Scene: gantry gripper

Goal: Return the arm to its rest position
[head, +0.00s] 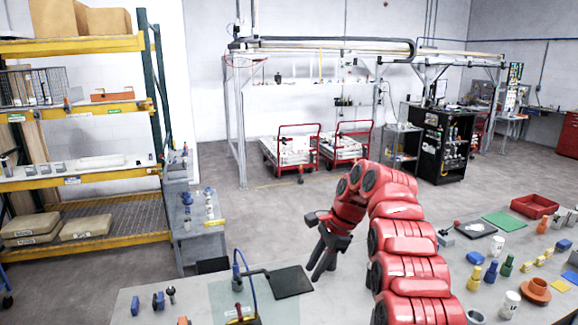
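My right arm (408,240) is red and jointed. It rises from the bottom of the head view, right of the middle, and bends over to the left at its top. My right gripper (322,270) is dark and hangs with its fingers pointing down, above or just behind the far edge of the work table. Nothing shows held in it. The gap between the fingers is too small to judge. My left gripper is not in view.
On the table, a black plate (291,281) and a blue-cabled device (240,285) lie left of my arm. Bottles, coloured parts and a red tray (535,206) are at right. A shelf rack (80,180) stands left. Red carts (290,152) are behind, with open floor before them.

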